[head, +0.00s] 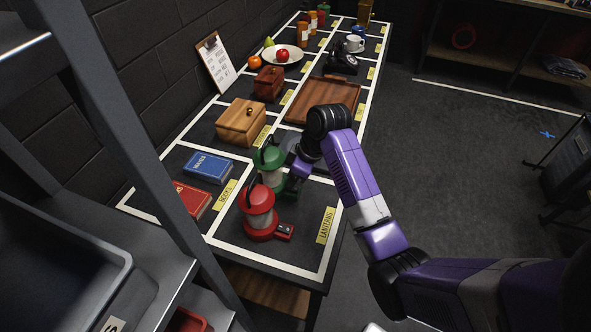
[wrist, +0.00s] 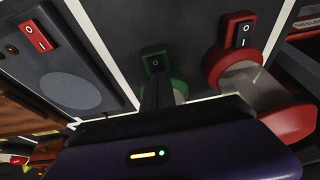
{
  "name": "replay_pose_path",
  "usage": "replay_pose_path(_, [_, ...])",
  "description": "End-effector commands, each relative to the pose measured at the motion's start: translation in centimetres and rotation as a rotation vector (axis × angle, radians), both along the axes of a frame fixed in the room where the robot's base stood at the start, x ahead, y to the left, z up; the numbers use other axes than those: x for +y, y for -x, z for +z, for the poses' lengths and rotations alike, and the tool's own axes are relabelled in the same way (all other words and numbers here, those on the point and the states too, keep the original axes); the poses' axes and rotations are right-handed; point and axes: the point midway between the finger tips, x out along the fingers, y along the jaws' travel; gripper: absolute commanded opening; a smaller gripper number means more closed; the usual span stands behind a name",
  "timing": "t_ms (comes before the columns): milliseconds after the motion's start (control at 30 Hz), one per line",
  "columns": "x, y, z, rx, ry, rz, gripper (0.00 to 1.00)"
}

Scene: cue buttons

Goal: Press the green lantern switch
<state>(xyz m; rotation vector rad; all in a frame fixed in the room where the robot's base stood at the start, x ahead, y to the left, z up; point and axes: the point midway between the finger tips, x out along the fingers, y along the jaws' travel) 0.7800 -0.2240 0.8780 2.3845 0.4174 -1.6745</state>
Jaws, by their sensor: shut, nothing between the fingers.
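The green lantern (head: 268,158) stands on the dark table behind the red lantern. In the wrist view its green base carries a black rocker switch (wrist: 155,63) with a white mark. My gripper (wrist: 157,80) is shut and empty, its dark fingers pointing at the near edge of that switch. I cannot tell whether the tips touch it. In the head view my gripper (head: 294,186) is low at the right side of the green lantern, where it hides the switch.
The red lantern (head: 259,208) with its own switch (wrist: 243,34) is close beside. A red switch (wrist: 38,36) lies on the other side in the wrist view. A wooden box (head: 241,122), wooden tray (head: 325,100) and blue book (head: 207,167) stand nearby. The floor at right is open.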

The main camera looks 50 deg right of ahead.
Motion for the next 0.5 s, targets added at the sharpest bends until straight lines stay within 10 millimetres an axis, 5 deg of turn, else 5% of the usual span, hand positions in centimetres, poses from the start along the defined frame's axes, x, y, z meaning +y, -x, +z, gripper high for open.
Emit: replay_pose_path(500, [0.10,-0.16,-0.89,0.000,0.000,0.001,0.00])
